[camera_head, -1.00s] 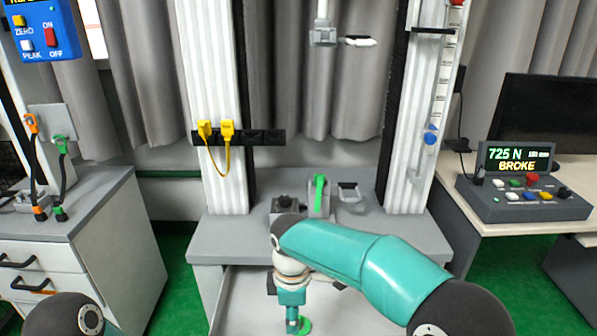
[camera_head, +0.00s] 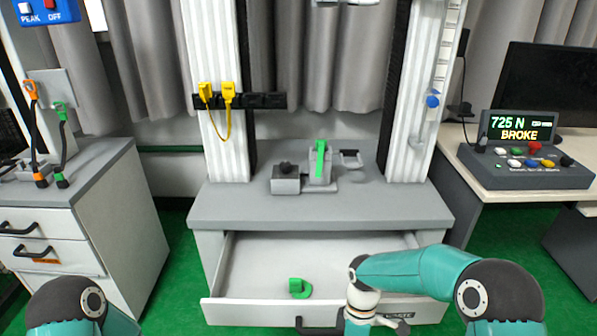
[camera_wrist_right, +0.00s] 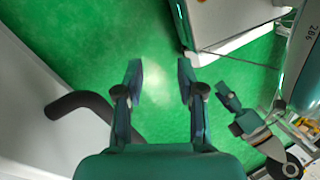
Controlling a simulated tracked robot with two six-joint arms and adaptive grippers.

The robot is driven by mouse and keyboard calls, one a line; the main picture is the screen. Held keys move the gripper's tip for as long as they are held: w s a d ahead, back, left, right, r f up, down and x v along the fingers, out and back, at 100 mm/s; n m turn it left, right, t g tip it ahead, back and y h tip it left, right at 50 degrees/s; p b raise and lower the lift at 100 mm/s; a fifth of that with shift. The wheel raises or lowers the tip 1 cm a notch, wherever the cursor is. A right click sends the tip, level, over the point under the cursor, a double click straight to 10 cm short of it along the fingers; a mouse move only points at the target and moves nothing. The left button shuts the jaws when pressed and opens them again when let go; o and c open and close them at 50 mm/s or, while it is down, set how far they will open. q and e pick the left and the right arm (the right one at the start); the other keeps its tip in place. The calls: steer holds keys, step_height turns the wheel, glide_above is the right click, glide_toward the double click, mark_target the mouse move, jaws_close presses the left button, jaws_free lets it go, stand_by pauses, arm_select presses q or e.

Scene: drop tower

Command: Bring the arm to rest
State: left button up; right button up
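My right arm (camera_head: 420,270) reaches in from the lower right in the head view, its wrist over the front right of the open drawer (camera_head: 250,310). My right gripper (camera_wrist_right: 160,82) is open and empty in the wrist view, its fingers apart above green floor. In the head view its fingertips are hidden below the frame or behind the arm. A green hooked piece (camera_head: 299,288) lies in the drawer, apart from the arm. My left arm (camera_head: 68,305) shows only at the lower left corner of the head view. A teal gripper (camera_wrist_right: 240,115), likely my left, shows partly in the wrist view; its opening is unclear.
The drop tower bench (camera_head: 320,210) carries a fixture with a green upright piece (camera_head: 320,160). A drawer handle (camera_wrist_right: 80,103) is close to the right gripper's left. A console (camera_head: 525,165) reads 725 N, BROKE. A cabinet (camera_head: 100,215) stands left.

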arm_select(q)
step_height(320, 180, down, 4)
steer(key=f+b, duration=0.1)
steer(key=b, duration=0.2)
arm_select(e)
steer(key=s+f+m+t+y, duration=0.2)
steer(key=s+f+m+y, duration=0.2)
steer(key=s+f+m, duration=1.2)
arm_select(q)
step_height(320, 180, up, 26)
steer(key=p, duration=2.5)
arm_select(e)
step_height(320, 180, up, 24)
steer(key=t, duration=0.2)
steer(key=shift+w+r+m+h, duration=0.25)
steer(key=shift+w+m+h, duration=0.05)
steer(key=shift+w, duration=0.05)
